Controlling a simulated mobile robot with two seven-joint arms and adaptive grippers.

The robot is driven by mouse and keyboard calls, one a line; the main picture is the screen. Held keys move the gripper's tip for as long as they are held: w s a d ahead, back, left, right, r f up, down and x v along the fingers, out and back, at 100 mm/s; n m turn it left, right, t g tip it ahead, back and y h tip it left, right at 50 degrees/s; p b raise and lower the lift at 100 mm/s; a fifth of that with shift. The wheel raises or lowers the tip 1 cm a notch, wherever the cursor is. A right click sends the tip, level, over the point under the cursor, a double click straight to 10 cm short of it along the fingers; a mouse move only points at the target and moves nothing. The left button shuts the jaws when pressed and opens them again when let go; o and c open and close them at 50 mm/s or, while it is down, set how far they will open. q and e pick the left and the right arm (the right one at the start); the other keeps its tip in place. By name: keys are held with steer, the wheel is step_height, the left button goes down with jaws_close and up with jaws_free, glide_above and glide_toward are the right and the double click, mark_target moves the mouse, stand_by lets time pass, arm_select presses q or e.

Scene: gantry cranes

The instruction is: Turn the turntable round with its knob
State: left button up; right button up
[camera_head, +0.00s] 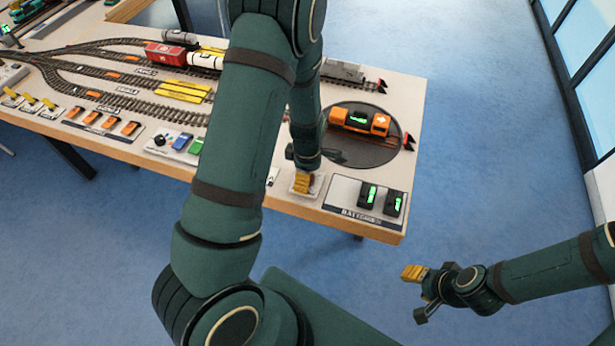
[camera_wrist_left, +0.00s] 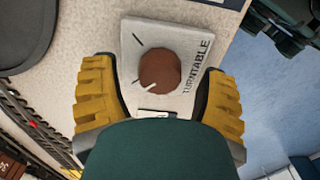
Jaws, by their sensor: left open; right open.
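The turntable (camera_head: 375,156) is a dark round disc at the right end of the layout, with an orange locomotive (camera_head: 358,121) on it. In the left wrist view, the brown round knob (camera_wrist_left: 159,70) sits on a pale plate marked TURNTABLE (camera_wrist_left: 194,68), with a white pointer line on it. My left gripper (camera_head: 304,183) is over this plate near the table's front edge and hides the knob in the head view. Its yellow fingers (camera_wrist_left: 159,92) are open, one on each side of the knob, with gaps visible. My right gripper (camera_head: 418,291) is open and empty, off the table.
A battery panel (camera_head: 341,196) with two green-lit dark blocks lies right of the knob plate. Green and blue controls (camera_head: 182,142) stand to the left. Tracks with wagons (camera_head: 166,56) fill the table's left side. Blue floor (camera_head: 480,130) is clear at right.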

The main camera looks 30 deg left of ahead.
arm_select(q)
steer(key=shift+f, duration=0.2)
steer(key=c, duration=1.2)
